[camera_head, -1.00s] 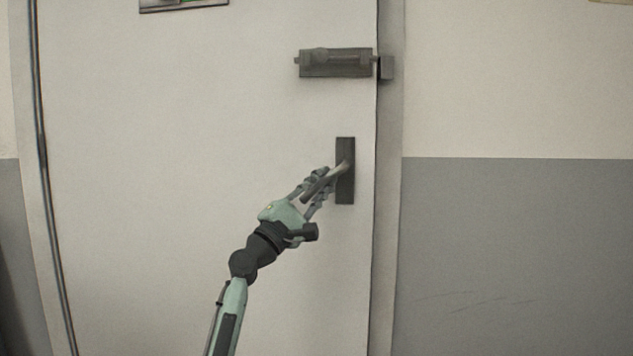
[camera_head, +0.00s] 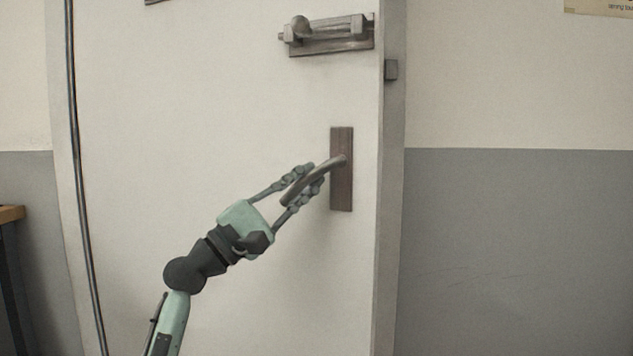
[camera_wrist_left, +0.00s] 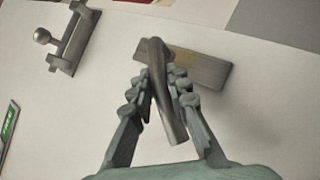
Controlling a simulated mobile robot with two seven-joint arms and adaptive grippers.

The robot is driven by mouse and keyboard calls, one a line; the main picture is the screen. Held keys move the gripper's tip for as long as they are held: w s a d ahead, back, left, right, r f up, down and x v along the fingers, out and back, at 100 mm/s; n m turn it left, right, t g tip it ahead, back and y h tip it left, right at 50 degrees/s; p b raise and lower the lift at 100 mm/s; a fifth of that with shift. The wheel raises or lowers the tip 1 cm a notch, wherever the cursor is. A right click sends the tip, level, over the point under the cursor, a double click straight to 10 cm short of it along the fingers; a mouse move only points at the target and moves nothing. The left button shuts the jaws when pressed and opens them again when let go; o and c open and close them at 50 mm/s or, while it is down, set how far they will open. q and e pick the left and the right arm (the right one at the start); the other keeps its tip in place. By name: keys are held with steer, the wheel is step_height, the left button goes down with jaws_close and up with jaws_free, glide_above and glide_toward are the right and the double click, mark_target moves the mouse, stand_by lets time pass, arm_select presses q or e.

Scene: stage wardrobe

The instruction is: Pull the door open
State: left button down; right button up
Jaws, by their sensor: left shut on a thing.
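The pale door (camera_head: 220,110) fills the middle of the head view and stands slightly ajar, its right edge out in front of the frame. Its lever handle (camera_head: 326,173) sticks out from a dark upright plate (camera_head: 342,190) near that edge. My left gripper (camera_head: 303,182) is shut on the lever handle, one finger on each side. The left wrist view also shows the handle (camera_wrist_left: 158,80) between the fingers (camera_wrist_left: 154,95). My right gripper is not in view.
A slide bolt (camera_head: 330,38) sits on the door above the handle, apart from its keeper (camera_head: 391,69) on the frame (camera_head: 392,200). A grey and cream wall (camera_head: 510,250) is at right. A brown-topped table edge (camera_head: 11,214) shows at far left.

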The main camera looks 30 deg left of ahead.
arm_select(q)
steer(key=shift+s+f+g+h, duration=0.15)
steer(key=shift+s+g+h, duration=0.2)
steer(key=shift+s, duration=1)
steer(key=c, duration=1.4)
jaws_free()
steer(key=shift+c, duration=0.2)
steer(key=v, duration=1.2)
